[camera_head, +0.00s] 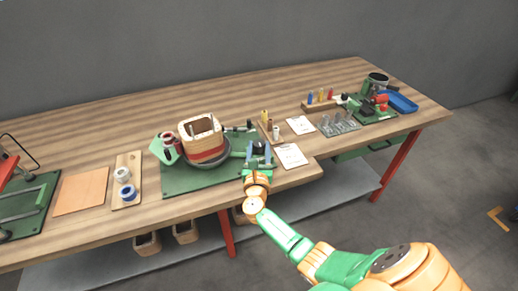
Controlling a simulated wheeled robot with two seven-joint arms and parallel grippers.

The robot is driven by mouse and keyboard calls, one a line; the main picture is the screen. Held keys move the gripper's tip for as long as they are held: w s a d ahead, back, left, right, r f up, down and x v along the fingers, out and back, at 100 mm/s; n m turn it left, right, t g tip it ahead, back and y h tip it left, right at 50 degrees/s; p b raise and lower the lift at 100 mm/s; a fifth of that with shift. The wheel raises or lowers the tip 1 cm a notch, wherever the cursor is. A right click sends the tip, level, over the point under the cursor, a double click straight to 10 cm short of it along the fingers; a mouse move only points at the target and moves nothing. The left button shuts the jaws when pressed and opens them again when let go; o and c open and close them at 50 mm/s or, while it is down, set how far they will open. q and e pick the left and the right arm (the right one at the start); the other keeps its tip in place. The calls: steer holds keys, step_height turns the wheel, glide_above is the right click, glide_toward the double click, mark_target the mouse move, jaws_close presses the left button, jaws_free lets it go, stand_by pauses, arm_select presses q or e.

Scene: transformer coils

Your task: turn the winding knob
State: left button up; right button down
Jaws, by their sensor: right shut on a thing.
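My right gripper (258,161) reaches in from the lower right over the front edge of the bench. Its blue-grey fingers are shut on the winding knob, a small dark part (259,147) at the right side of the winding machine. The fingers hide part of the knob. Left of it, a cream coil former (201,128) with a red band sits on a round grey base (219,158), on a green mat (190,181). My left gripper is not in view.
A green-and-red spool part (166,148) stands left of the coil. A wooden board with spools (124,182) and a copper-coloured sheet (81,191) lie further left. The back of the bench is clear.

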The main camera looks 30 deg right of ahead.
stand_by(0.8)
steer(key=shift+c, duration=1.6)
jaws_free()
steer(key=v, duration=0.7)
steer(key=shift+a+p, duration=0.1)
steer(key=shift+p, duration=0.3)
